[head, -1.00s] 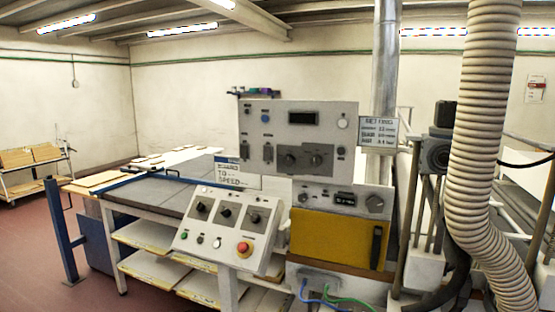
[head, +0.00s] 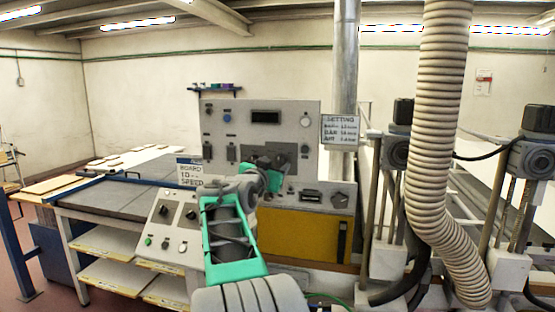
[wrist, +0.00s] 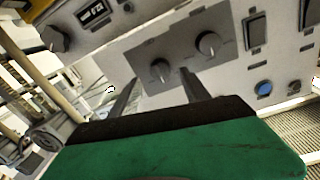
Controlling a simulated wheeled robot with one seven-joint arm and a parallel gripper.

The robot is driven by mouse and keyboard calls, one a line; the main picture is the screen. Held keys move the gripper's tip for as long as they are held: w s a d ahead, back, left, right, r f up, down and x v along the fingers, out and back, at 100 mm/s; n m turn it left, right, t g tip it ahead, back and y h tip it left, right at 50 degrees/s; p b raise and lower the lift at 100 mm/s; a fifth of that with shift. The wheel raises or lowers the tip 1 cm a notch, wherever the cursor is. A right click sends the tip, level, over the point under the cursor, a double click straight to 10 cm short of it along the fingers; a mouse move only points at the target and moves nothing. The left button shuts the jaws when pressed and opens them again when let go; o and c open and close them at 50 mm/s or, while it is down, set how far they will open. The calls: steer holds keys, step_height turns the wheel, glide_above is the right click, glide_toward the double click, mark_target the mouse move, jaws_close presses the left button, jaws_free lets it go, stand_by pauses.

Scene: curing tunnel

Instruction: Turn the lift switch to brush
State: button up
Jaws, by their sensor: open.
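A grey plate on the upright control panel (head: 310,135) carries two round rotary knobs. The wrist view, turned nearly upside down, shows one knob (wrist: 160,70) between the lines of my fingers and the other knob (wrist: 208,44) up to its right. No label is legible, so I cannot tell which is the lift switch or where brush lies. My gripper (wrist: 160,78) is open and empty, its fingers pointing at the plate. Contact with the knob is unclear. In the head view my gripper (head: 268,165) partly hides the plate.
A sloped box with black switches (head: 165,210) stands lower left, partly hidden by my arm. A yellow door (head: 290,235) is below the panel. A ribbed hose (head: 440,120) and motor posts stand right.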

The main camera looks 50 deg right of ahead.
mark_target(278, 162)
steer(key=p+x, duration=0.1)
steer(key=x, duration=0.3)
steer(key=shift+a, duration=0.1)
jaws_close()
stand_by(0.4)
